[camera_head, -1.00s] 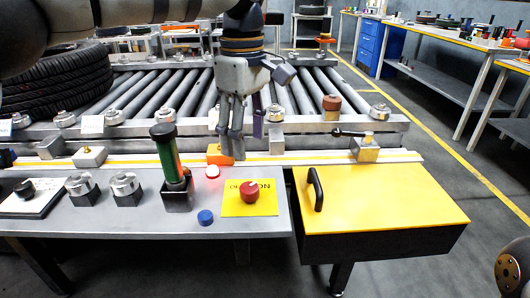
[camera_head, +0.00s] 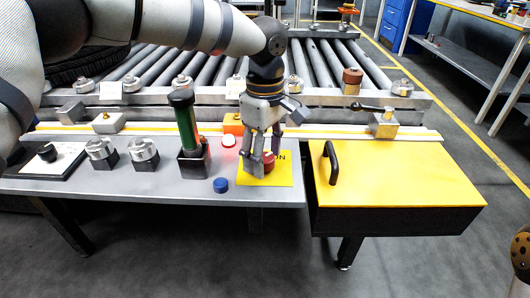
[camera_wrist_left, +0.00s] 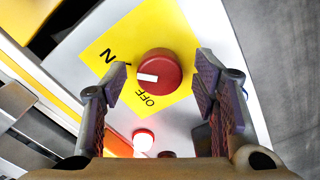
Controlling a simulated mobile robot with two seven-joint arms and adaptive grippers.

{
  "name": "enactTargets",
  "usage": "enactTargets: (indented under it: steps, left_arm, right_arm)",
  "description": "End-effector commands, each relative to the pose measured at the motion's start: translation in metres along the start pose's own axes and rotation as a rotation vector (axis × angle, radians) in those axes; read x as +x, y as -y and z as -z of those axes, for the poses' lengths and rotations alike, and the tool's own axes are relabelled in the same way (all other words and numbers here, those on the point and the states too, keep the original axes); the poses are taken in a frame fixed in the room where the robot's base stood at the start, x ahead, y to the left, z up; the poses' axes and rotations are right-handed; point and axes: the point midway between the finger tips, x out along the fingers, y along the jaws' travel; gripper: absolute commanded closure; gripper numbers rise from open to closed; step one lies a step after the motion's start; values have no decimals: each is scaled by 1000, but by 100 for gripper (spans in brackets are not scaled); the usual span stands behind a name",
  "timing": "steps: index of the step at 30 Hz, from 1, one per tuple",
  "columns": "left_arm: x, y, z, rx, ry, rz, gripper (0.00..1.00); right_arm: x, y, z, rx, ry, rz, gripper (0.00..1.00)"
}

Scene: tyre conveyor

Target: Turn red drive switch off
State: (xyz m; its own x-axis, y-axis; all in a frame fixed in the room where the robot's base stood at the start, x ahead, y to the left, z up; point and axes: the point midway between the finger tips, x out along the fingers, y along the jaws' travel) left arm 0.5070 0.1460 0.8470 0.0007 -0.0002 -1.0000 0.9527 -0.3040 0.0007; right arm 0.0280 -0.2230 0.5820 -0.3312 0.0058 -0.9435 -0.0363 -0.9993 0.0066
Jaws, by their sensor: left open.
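The red drive switch (camera_head: 268,160) is a round knob on a yellow plate (camera_head: 282,178) on the grey panel. In the left wrist view the red knob (camera_wrist_left: 159,75) shows a white mark near the "OFF" lettering, with part of "ON" on the other side. My left gripper (camera_head: 258,165) points down over the yellow plate, its fingers around the knob and partly hiding it. In the left wrist view the gripper (camera_wrist_left: 160,100) is open, with a finger on each side of the knob and gaps between. My right gripper is not in view.
A blue button (camera_head: 221,185) and a glowing red-white button (camera_head: 229,141) are near the plate. A green-handled lever (camera_head: 187,130) stands to the left. A yellow-topped box (camera_head: 400,170) with a black handle is to the right. The roller conveyor (camera_head: 210,62) lies behind.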

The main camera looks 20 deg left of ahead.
Motion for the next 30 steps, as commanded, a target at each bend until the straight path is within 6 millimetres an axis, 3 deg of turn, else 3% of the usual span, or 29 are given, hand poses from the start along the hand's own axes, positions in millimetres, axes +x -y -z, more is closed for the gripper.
enactTargets:
  steps: [1, 7, 20, 30]
  left_arm:
    - [0, 0, 0, 0, 0, 0, 48]
    - [0, 0, 0, 0, 0, 0, 93]
    - [-2, 0, 0, -75, -1, -1, 94]
    - [-4, 0, 0, -354, 0, -3, 94]
  right_arm:
    - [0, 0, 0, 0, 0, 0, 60]
    - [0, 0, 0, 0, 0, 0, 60]
    - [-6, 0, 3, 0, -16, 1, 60]
    - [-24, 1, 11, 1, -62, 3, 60]
